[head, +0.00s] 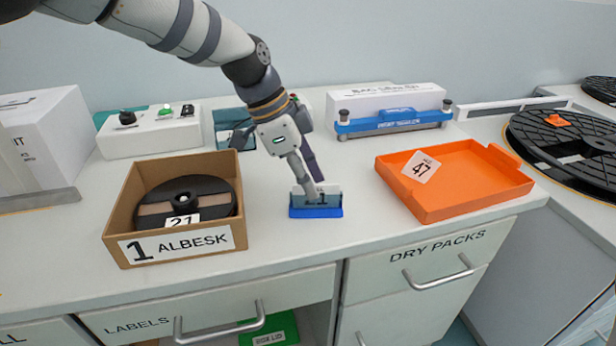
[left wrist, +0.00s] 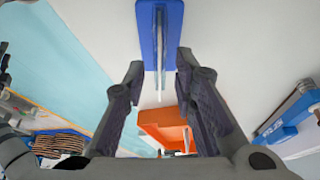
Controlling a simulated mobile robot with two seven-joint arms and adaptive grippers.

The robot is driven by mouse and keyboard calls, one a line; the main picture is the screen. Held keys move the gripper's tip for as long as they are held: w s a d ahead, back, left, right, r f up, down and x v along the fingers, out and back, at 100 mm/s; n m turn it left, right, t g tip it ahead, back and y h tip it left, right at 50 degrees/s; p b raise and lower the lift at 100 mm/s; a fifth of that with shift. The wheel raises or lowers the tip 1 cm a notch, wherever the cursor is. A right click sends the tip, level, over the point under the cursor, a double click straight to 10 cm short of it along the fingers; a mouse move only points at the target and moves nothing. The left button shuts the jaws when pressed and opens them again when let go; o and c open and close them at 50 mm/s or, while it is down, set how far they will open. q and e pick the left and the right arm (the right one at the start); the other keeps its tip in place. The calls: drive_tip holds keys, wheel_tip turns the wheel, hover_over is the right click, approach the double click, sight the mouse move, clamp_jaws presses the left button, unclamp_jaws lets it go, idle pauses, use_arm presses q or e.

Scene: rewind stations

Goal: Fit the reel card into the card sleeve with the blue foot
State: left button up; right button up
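The card sleeve, with its blue foot (head: 316,212), stands upright on the counter in front of my left gripper (head: 312,183). A card marked 21 (head: 322,198) shows within the sleeve, above the foot; the fingers partly cover it. In the left wrist view the blue foot (left wrist: 171,42) is at the top, with the sleeve and card seen edge-on as a thin upright strip (left wrist: 160,75). My left gripper's fingers (left wrist: 160,66) are spread on both sides of that strip, with a gap to each. My right gripper is not in view.
A cardboard box (head: 185,248) holding a black reel labelled 21 stands left. A blue-fronted bag sealer (head: 392,122) and a switch box (head: 150,138) stand behind. Counter around the sleeve is clear.

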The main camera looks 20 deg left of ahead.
use_arm(q)
drive_tip(key=v, duration=1.2)
drive_tip(key=shift+r+p, duration=0.2)
drive_tip(key=shift+p, duration=0.15)
